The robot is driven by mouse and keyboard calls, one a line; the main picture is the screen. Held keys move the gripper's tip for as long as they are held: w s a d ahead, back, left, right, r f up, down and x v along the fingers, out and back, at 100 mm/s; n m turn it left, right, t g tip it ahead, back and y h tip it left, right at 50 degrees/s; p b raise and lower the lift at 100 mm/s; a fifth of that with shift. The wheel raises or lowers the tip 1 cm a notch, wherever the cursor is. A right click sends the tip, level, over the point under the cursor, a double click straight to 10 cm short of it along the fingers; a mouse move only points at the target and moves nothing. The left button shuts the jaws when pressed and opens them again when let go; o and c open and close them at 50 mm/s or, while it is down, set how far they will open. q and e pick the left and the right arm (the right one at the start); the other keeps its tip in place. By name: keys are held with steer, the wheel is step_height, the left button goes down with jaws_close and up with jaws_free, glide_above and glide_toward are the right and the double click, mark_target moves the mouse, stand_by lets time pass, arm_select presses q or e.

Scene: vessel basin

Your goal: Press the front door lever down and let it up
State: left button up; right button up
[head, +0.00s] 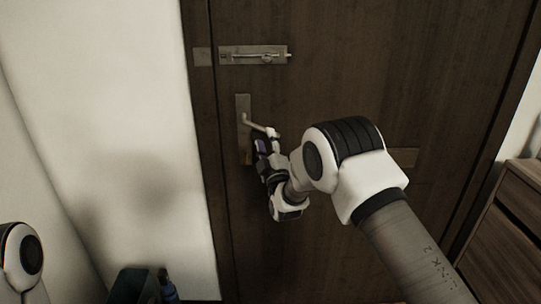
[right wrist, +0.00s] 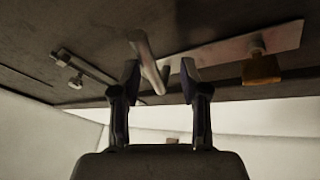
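The front door lever (head: 259,126) is a pale metal handle on a tall metal plate (head: 243,105) near the left edge of the dark wooden door (head: 330,65). In the head view it slopes down to the right. My right gripper (head: 265,146) is at the lever's free end, partly hidden by its own wrist. In the right wrist view, the gripper (right wrist: 160,78) has its two fingers apart, with the lever (right wrist: 148,62) running between them. The lever looks nearer the left finger; I cannot tell whether they touch. My left gripper is out of view.
A metal slide bolt (head: 253,55) is on the door above the lever. A pale wall (head: 110,110) is to the left, with a dark box (head: 134,285) and a bottle (head: 168,287) at its foot. A wooden drawer cabinet (head: 510,235) stands at the right.

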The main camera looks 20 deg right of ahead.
steer(key=v, duration=0.9)
steer(key=shift+s, duration=0.1)
